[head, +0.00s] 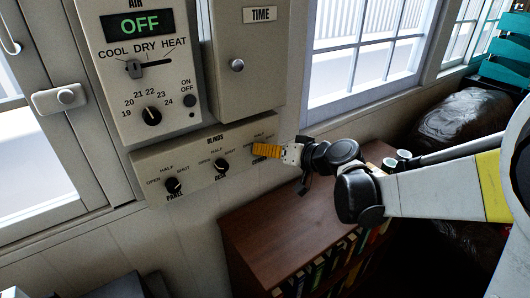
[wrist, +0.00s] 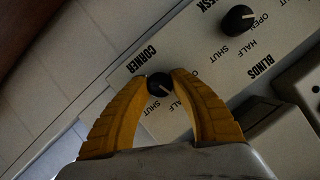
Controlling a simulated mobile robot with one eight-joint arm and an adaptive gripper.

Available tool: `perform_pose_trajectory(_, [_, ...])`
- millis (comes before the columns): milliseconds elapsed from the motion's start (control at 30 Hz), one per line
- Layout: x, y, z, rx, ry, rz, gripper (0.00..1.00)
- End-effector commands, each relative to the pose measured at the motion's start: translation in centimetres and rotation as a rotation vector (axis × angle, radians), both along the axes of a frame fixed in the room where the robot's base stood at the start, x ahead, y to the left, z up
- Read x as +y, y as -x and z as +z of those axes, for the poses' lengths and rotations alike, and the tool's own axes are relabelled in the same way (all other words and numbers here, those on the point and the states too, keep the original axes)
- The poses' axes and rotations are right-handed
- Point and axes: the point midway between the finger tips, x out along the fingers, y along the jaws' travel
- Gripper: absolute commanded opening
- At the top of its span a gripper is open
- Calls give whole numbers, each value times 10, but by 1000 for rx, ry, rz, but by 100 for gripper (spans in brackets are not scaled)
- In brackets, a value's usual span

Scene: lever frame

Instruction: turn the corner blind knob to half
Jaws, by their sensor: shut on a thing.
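The corner blind knob (wrist: 159,85) is small, round and black, beside the word CORNER in the wrist view. My gripper (wrist: 161,78) has its two yellow fingers closed around it, one on each side. The knob's pale mark slants to the lower right in that view, on the side of the OPEN and HALF labels; I cannot tell its exact setting. In the head view my gripper (head: 267,151) reaches from the right to the right end of the blinds panel (head: 204,187) and hides the corner knob.
The panel also bears the desk knob (head: 221,165) and a left knob (head: 173,185). Above are the air control box (head: 143,75), reading OFF, and the TIME box (head: 241,70).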

Motion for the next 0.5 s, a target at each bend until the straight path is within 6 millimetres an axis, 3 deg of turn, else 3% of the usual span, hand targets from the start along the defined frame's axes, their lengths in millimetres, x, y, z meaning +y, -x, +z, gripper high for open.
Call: perform_pose_trajectory(500, [0, 0, -1, 140, -205, 1, 0])
